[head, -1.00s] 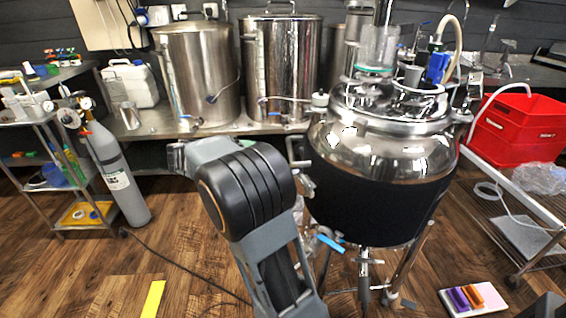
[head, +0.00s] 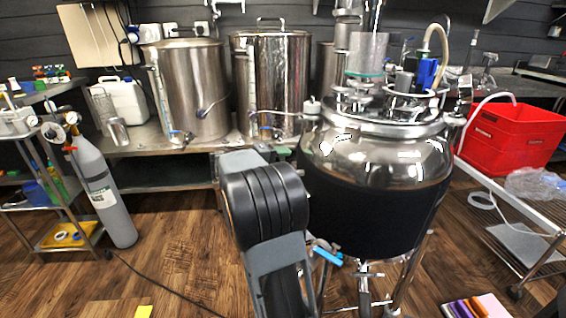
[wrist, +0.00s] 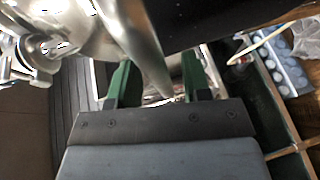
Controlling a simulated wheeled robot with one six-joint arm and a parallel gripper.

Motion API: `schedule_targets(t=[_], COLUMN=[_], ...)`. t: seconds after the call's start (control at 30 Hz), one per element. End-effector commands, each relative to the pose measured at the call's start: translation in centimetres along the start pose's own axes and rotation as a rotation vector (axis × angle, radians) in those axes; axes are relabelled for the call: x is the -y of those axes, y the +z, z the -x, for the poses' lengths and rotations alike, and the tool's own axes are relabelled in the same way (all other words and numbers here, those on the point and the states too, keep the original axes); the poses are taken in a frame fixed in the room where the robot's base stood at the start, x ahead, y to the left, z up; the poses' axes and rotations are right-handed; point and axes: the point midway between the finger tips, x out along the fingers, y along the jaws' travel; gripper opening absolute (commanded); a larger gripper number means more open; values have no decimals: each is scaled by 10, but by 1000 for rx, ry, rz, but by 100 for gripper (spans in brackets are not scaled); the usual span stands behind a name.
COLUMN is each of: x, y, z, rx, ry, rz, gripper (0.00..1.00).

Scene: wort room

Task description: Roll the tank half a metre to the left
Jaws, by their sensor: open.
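The tank (head: 375,210) is a steel vessel with a black jacket, standing upright on metal legs right of my arm. Pipes, a glass cylinder and a blue fitting top its lid. In the wrist view its black jacket (wrist: 215,18) fills the upper part. My gripper (wrist: 157,82) is open, with two green fingers. A shiny metal bar (wrist: 140,45) slants down between the fingers and looks like part of the tank; I cannot tell whether they touch it. In the head view my arm hides the gripper.
A grey gas cylinder (head: 103,192) and a shelf trolley stand at left, with open wooden floor (head: 165,240) between them and my arm. A dark cable (head: 165,282) crosses it. Steel pots (head: 190,92) stand on the bench behind. A red crate (head: 515,138) sits on a rack at right.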

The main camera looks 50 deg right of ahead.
Motion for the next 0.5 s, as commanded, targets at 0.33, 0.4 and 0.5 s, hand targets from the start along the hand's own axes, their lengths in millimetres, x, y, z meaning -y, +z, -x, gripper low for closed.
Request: schedule_targets(t=[0.33,0.4,0.5], x=[0,0,0], y=[0,0,0], z=[-6,-5,-5], rx=[-1,-1,-1], ry=[-1,-1,-1], rz=[0,0,0], gripper=[44,44,35])
